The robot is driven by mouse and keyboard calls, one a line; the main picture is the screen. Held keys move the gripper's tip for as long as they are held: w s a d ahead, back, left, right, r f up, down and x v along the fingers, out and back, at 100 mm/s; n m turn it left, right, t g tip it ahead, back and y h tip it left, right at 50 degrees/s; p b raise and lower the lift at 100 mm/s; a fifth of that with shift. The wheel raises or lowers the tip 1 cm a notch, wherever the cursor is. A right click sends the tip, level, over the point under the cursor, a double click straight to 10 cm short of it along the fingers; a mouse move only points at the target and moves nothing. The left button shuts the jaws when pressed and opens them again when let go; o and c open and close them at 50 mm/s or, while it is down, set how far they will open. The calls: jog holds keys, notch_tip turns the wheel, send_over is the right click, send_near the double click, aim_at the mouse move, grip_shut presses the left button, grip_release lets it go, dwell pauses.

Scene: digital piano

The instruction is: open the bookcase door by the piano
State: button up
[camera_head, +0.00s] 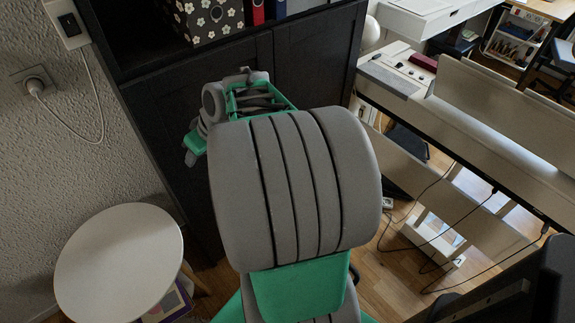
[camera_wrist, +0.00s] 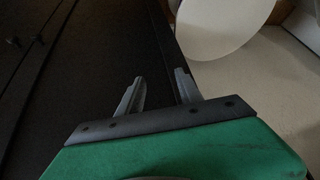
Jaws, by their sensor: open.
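The black bookcase stands ahead. Its right door (camera_head: 315,62) looks shut in the head view, and its left door (camera_head: 165,118) is partly hidden behind my arm. In the wrist view the dark door face (camera_wrist: 95,60) fills the left and middle, with two small dark knobs, one (camera_wrist: 12,41) and another (camera_wrist: 38,39), at the far left. My gripper (camera_wrist: 158,92) is open and empty, with its fingers apart in front of the dark panel near its right edge, away from the knobs. I cannot tell whether a finger touches it. In the head view the fingertips are mostly hidden.
A round white table (camera_head: 115,262) stands at the lower left, close to the bookcase; it also shows in the wrist view (camera_wrist: 222,22). The white piano (camera_head: 470,130) is on the right, with cables on the wood floor below. A plug and cable (camera_head: 36,86) hang on the left wall.

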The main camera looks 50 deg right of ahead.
jog(key=s+d+f+m+t+h+b, duration=0.1)
jog(key=s+d+f+t+b, duration=0.1)
jog(key=d+f+b, duration=0.5)
jog(key=s+d+f+m+t+b, duration=0.1)
jog(key=s+d+f+t+b, duration=0.15)
jog(key=d+f, duration=0.85)
jog(key=s+d+f+m+t+h+b, duration=0.1)
jog(key=s+d+t+h+b, duration=0.35)
jog(key=d, duration=0.85)
jog(key=shift+g+y, duration=0.65)
jog(key=shift+g, duration=0.25)
jog(key=x, duration=0.1)
jog(key=b+x, duration=0.1)
jog(key=x, duration=0.1)
jog(key=b+x, duration=0.1)
jog(key=x, duration=0.1)
jog(key=shift+s+d+f, duration=0.25)
jog(key=shift+d+f, duration=0.15)
jog(key=shift+c, duration=0.2)
grip_shut()
